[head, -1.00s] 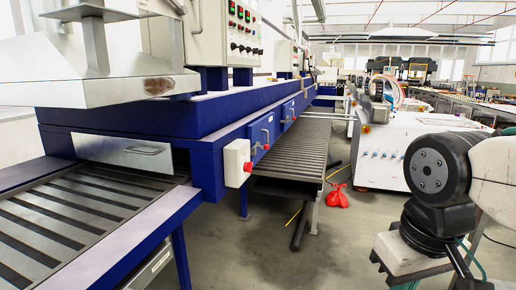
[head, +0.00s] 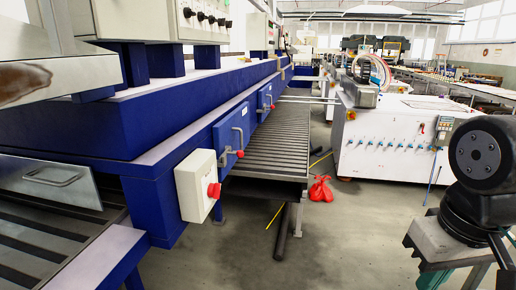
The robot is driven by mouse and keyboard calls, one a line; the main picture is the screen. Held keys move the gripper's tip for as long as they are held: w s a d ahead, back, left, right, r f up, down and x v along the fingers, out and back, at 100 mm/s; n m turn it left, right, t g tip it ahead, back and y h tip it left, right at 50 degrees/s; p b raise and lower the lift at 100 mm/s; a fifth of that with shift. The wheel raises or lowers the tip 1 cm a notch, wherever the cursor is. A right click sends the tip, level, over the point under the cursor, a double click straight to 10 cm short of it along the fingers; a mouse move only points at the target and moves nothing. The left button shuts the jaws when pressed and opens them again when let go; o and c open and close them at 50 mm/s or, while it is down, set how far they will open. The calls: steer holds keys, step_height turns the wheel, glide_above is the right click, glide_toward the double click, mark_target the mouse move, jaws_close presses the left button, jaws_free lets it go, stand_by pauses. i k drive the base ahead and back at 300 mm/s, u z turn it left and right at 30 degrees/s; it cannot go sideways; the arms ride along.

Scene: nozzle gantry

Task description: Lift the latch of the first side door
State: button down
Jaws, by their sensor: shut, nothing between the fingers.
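The nearest side door (head: 222,134) is a blue panel on the long side of the blue machine, left of the picture's middle. A grey bar-shaped latch or handle (head: 239,138) stands on it, with a small red knob (head: 240,154) at its lower end. A second, smaller side door (head: 262,103) with a similar handle is farther along. The nearest door looks shut. My gripper is not in view; only part of my arm shows at the right edge, well apart from the door.
A white box with a red button (head: 213,190) sticks out just before the nearest door. A slatted conveyor (head: 270,145) runs behind. A red bag (head: 320,190) and a dark bar (head: 280,235) lie on the floor. A white machine (head: 385,150) stands right. The middle floor is open.

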mark_target(240, 154)
steer(key=u, duration=0.05)
steer(key=i, duration=1)
steer(key=u, duration=0.1)
